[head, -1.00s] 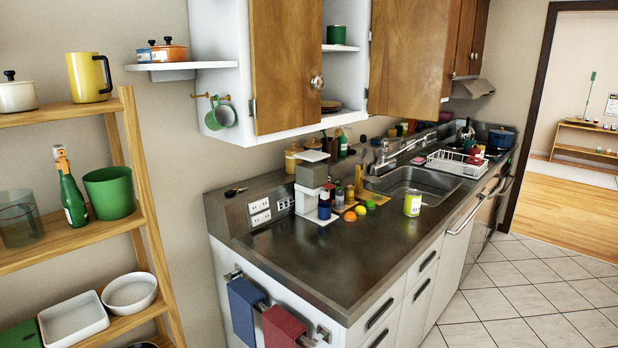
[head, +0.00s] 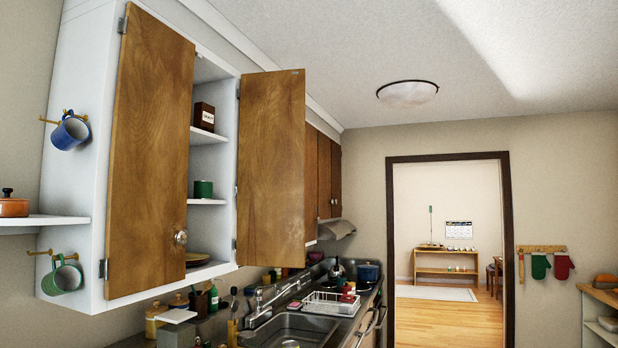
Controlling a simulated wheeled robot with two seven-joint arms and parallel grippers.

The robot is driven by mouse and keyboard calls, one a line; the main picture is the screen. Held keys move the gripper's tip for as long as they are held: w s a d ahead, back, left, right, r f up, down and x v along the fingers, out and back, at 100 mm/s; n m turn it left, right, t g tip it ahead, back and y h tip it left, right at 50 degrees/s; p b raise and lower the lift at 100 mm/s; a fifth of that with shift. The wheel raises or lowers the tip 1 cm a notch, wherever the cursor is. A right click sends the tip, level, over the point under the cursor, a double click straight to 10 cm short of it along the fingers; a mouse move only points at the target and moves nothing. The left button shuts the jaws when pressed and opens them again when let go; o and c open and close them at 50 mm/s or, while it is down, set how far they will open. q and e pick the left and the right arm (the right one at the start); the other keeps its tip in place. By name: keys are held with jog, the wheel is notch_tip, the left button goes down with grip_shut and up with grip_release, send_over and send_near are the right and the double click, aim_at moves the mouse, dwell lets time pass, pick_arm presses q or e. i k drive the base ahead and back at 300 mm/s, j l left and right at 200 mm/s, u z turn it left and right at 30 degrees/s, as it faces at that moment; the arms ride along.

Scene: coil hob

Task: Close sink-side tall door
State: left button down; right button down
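A tall wooden door (head: 270,165) on the sink side of the white upper cabinet (head: 75,190) stands open in the head view. Its hinges show along its left edge, and it swings out from the cabinet to the right, towards the sink. The cabinet opening to its left shows shelves with a dark box (head: 204,117), a green mug (head: 203,189) and plates (head: 197,260). The other tall door (head: 150,155), with a round knob (head: 181,237) at its right edge, covers the left part of the cabinet. Neither of my grippers shows.
Below the cabinet are the sink (head: 295,330), faucet (head: 262,300), dish rack (head: 330,302) and bottles on the counter. A range hood (head: 336,230) is farther back. Blue (head: 70,131) and green (head: 62,277) mugs hang on the cabinet's side. A doorway (head: 448,160) opens at the back.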

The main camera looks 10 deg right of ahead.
aim_at(270, 219)
jog(key=i+l+z, duration=0.15)
jog(key=z, duration=0.25)
jog(key=i+l+z, duration=0.1)
jog(key=z, duration=0.25)
jog(key=i+z, duration=0.25)
jog(key=z, duration=0.15)
jog(key=i, duration=3.75)
jog(key=i+u, duration=0.15)
jog(key=i, duration=0.35)
jog(key=i+l+u, duration=0.2)
jog(key=i, duration=0.3)
jog(key=i+l+u, duration=0.15)
jog(key=i, duration=0.35)
jog(key=u, duration=3.5)
